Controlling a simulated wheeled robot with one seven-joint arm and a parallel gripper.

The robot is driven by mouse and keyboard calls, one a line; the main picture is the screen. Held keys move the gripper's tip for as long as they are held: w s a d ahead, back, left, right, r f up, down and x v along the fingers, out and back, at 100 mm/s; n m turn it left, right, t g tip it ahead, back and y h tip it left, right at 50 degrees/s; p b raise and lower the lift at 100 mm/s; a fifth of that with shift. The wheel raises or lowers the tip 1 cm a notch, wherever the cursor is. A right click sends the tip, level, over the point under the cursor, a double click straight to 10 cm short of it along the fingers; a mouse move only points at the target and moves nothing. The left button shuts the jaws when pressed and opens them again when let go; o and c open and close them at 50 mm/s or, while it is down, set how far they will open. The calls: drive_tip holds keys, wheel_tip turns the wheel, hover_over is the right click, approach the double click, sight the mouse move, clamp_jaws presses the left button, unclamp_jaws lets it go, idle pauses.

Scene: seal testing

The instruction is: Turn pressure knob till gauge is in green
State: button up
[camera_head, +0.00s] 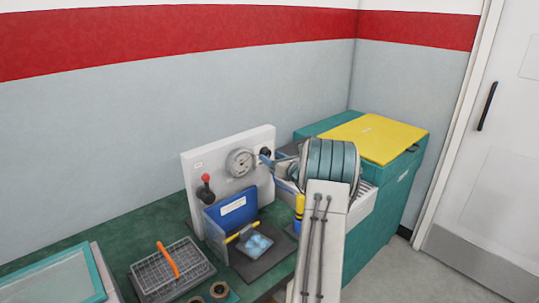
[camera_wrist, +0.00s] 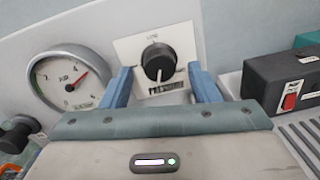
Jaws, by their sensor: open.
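The pressure knob (camera_wrist: 158,62) is round and black with a white pointer line, on a square white plate. It shows partly in the head view (camera_head: 265,153) on the white panel. The round gauge (camera_wrist: 70,82) is left of it, also in the head view (camera_head: 240,162). Its red needle points up and right; I cannot make out a green band it lies in. My gripper (camera_wrist: 160,68) is open, its two blue fingers to the left and right of the knob in the wrist view. I cannot tell whether they touch it. In the head view my gripper (camera_head: 268,165) is at the panel's right side.
A red-topped lever (camera_head: 206,180) stands on the panel's left. A blue box (camera_head: 232,208) is in front of the panel. A black box with a red switch (camera_wrist: 290,100) is right of the knob. A wire basket (camera_head: 165,272) and a yellow-lidded teal chest (camera_head: 375,136) flank the area.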

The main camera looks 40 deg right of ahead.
drive_tip(key=shift+w, duration=0.65)
drive_tip(key=shift+a, duration=0.15)
drive_tip(key=c, duration=1)
drive_tip(key=shift+o, duration=0.2)
drive_tip(key=shift+f+n+b, duration=0.2)
drive_tip(key=shift+n+b, duration=0.1)
drive_tip(key=shift+b, duration=0.35)
